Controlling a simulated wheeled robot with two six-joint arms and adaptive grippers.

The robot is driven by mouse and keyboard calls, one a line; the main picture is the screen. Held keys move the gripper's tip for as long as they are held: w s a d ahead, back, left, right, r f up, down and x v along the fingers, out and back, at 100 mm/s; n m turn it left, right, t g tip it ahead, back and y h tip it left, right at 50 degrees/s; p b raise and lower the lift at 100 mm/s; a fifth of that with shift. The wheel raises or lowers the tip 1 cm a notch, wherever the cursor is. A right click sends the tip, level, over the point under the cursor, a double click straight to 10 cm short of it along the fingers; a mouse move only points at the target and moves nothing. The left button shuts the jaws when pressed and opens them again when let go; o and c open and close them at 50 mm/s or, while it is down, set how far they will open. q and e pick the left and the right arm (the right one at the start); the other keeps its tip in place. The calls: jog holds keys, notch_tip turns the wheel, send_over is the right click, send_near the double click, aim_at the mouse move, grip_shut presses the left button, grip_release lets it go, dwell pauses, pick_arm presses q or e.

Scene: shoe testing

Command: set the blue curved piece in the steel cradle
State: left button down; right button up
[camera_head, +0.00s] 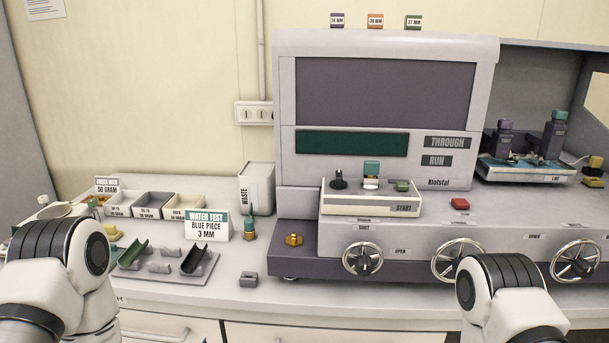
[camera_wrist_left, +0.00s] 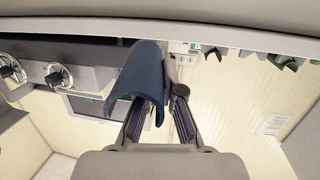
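The blue curved piece (camera_wrist_left: 148,72) shows large in the left wrist view, dark blue and trough-shaped. One wall of it lies between the two fingers of my left gripper (camera_wrist_left: 160,98), and it looks held clear of any surface. In the head view my left gripper and the blue piece are not seen; only the arm's rounded joint shows. A small grey metal block with a notched top (camera_head: 248,279), which looks like the steel cradle, stands empty on the counter. My right gripper is out of view.
A grey rack (camera_head: 208,272) holds a green trough (camera_head: 133,253) and a black trough (camera_head: 194,259). A sign (camera_head: 208,225) reads "WATER TEST BLUE PIECE 3 MM". A brass weight (camera_head: 293,240) and the machine with handwheels (camera_head: 362,258) stand right of it. The counter around the notched block is clear.

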pick_arm(q)
jog(key=shift+n+y, duration=0.3)
jog(key=shift+y, duration=0.1)
jog(key=d, duration=0.1)
jog(key=w+d+f, duration=0.1)
jog(key=d, duration=0.2)
jog(key=shift+w+f, duration=0.3)
jog(key=shift+f, duration=0.1)
jog(key=r+n+y, duration=0.1)
jog(key=w+a+r+n+y, duration=0.1)
jog(key=y, duration=0.1)
jog(key=shift+w+a+r+t, duration=0.1)
jog(key=shift+w+r+t, duration=0.2)
jog(key=shift+r, duration=0.05)
jog(key=shift+a+r, duration=0.1)
jog(key=shift+a, duration=0.1)
jog(key=shift+w, duration=0.1)
